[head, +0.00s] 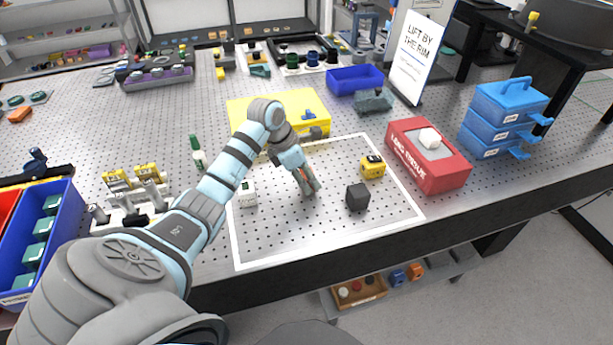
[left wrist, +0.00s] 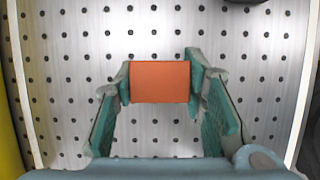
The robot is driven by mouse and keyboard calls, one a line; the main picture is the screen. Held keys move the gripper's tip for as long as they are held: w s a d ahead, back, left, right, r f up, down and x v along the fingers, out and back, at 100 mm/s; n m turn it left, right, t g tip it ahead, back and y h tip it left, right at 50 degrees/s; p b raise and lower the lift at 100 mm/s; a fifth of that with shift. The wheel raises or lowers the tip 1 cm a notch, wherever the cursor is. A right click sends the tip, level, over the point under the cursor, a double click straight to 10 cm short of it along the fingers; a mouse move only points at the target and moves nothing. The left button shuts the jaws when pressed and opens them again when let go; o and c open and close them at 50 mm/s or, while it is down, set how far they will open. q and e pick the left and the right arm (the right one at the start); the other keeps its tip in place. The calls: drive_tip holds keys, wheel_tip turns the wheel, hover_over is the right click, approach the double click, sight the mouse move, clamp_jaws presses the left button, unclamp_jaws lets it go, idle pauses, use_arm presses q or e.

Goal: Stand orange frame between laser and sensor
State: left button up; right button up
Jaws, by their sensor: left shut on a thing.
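The orange frame (left wrist: 160,82) shows in the left wrist view as a plain orange rectangle seen from above, between the two fingertips. My left gripper (left wrist: 159,84) is shut on it, a finger against each side. In the head view my left gripper (head: 308,183) points down over the white-outlined area, and the fingers mostly hide the frame. A small white block (head: 247,194) stands to its left. A yellow block (head: 372,167) and a dark cube (head: 357,197) stand to its right. I cannot tell which are the laser and sensor. My right gripper is not in view.
The white-outlined area (head: 330,245) has bare perforated surface in front. A red box (head: 428,160) stands right of it, with blue stacked drawers (head: 502,118) beyond. A blue bin (head: 62,222) is at the left.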

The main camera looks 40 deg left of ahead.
use_arm(q)
drive_tip(key=shift+w+f, duration=0.1)
drive_tip(key=shift+w, duration=0.05)
drive_tip(key=o, duration=1.3)
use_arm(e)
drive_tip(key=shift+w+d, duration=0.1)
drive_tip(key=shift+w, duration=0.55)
use_arm(q)
drive_tip(key=shift+r, duration=0.2)
drive_tip(key=v, duration=1.2)
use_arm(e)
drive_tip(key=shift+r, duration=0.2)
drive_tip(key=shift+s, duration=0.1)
